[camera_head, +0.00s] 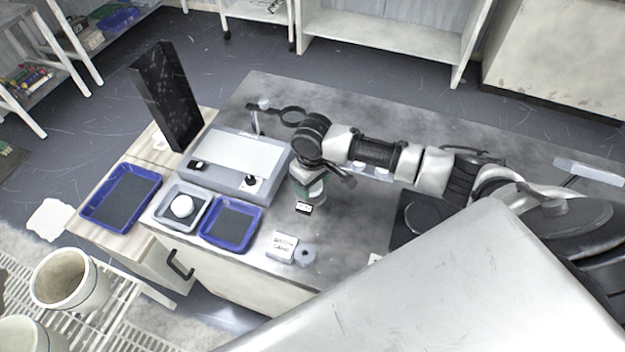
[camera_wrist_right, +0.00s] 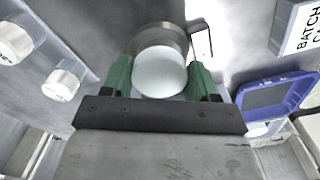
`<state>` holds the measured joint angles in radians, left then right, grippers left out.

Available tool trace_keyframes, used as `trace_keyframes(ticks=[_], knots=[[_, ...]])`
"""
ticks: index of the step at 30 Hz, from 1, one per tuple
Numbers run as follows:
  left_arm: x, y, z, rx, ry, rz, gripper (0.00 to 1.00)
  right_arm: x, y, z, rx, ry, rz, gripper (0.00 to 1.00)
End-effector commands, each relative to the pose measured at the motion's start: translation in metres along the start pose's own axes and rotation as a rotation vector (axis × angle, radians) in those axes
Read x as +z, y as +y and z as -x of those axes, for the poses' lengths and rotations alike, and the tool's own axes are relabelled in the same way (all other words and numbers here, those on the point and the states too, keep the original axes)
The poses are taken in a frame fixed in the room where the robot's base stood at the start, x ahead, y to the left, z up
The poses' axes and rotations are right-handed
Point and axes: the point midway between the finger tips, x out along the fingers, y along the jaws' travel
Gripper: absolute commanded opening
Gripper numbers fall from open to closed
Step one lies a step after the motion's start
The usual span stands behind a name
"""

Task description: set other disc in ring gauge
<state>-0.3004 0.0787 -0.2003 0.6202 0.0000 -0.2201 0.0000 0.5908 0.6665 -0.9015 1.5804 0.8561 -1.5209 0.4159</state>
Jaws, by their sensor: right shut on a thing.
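My right gripper (camera_head: 311,190) is over the middle of the bench in the head view. In the right wrist view its green fingers (camera_wrist_right: 160,78) are shut on a white disc (camera_wrist_right: 160,74), one finger on each side. A round metal ring (camera_wrist_right: 161,36), apparently the ring gauge, is directly behind the disc and partly covered by it. I cannot tell whether the disc is inside the ring or just above it. In the head view my gripper mostly hides the ring. Another white round piece (camera_head: 182,206) lies in a small grey tray (camera_head: 163,218). My left gripper is not in view.
A small label (camera_head: 304,208) stands beside the ring. A batch card (camera_head: 282,246) and a grey holed piece (camera_head: 305,254) lie near the front edge. Blue trays (camera_head: 246,240) and a pale-topped device (camera_head: 270,178) stand left. White round pieces (camera_wrist_right: 65,84) sit on a pale holder.

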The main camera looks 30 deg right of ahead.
Motion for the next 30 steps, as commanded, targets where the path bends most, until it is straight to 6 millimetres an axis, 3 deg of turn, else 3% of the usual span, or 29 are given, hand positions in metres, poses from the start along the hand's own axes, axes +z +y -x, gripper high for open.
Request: trace_keyframes(ticks=[30], knots=[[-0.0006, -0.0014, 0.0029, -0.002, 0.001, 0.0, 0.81, -0.0003, -0.0007, -0.0067, -0.001, 0.001, 0.001, 0.33]])
